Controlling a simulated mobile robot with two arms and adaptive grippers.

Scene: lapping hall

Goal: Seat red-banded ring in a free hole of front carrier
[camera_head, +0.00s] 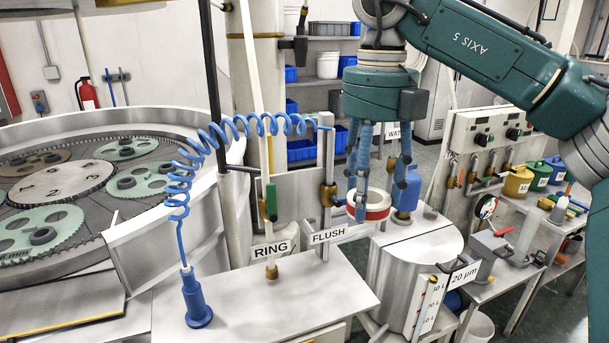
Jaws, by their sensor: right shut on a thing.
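My right gripper (376,188) hangs from the upper right with its blue fingers pointing down. It is shut on a white ring with a red band (377,212), held above the bench behind the FLUSH sign. The front carrier (58,222) is a pale green toothed disc at the lower left of the round lapping machine, partly cut off by the picture edge. A dark round piece shows on it; which of its holes are free I cannot tell. The ring is far to the right of this carrier. My left gripper is not in view.
Other toothed carriers (118,150) lie around the numbered centre disc (68,183). A metal drum (392,262) is below the gripper.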

